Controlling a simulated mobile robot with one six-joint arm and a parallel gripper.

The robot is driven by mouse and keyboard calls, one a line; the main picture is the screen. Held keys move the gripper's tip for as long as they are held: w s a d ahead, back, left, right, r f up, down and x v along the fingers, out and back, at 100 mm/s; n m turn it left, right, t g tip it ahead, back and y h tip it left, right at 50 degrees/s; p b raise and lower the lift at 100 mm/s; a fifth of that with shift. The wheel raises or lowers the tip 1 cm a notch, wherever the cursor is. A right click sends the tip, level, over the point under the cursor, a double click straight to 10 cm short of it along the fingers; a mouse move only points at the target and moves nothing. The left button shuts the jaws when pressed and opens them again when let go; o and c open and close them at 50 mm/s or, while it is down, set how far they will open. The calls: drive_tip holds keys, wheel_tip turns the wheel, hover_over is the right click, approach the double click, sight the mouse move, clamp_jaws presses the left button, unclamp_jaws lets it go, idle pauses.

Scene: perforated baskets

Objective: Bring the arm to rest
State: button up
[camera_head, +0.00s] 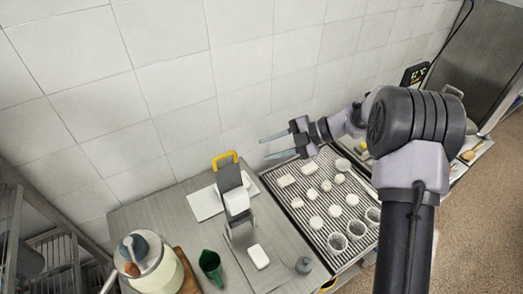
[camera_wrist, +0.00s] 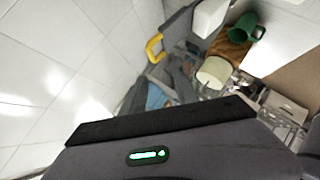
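My gripper (camera_head: 264,149) is in the head view, raised near the tiled wall above the back of the worktop and pointing left. Its two pale fingers are spread apart with nothing visible between them. My arm reaches in from the right and is bent at a large dark joint. The fingertips are not visible there.
A slotted tray (camera_head: 327,245) holding several white pieces and clear cups lies below. To its left are a grey stand with a yellow handle (camera_head: 224,157), a green cup (camera_head: 211,266) and a cream pot (camera_head: 160,275). The tiled wall (camera_head: 180,80) is close behind.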

drive_tip(key=shift+a, duration=0.15)
drive_tip(key=s+d+f+m+t+h+b, duration=0.1)
drive_tip(key=s+d+f+m+h+b, duration=0.2)
drive_tip(key=s+f+m+b, duration=0.3)
drive_tip(key=s+d+f+m+t+h+b, duration=0.2)
drive_tip(key=s+f+m+b, duration=0.5)
drive_tip(key=s+m+b, duration=0.7)
drive_tip(key=s+d+f+m+t+h+b, duration=0.2)
drive_tip(key=s+d+f+m+h+b, duration=0.3)
drive_tip(key=s+m+b, duration=0.6)
wheel_tip(320, 180, down, 2)
drive_tip(key=m+b, duration=0.2)
drive_tip(key=b, duration=0.1)
drive_tip(key=shift+d+f, duration=0.15)
drive_tip(key=shift+f, duration=0.1)
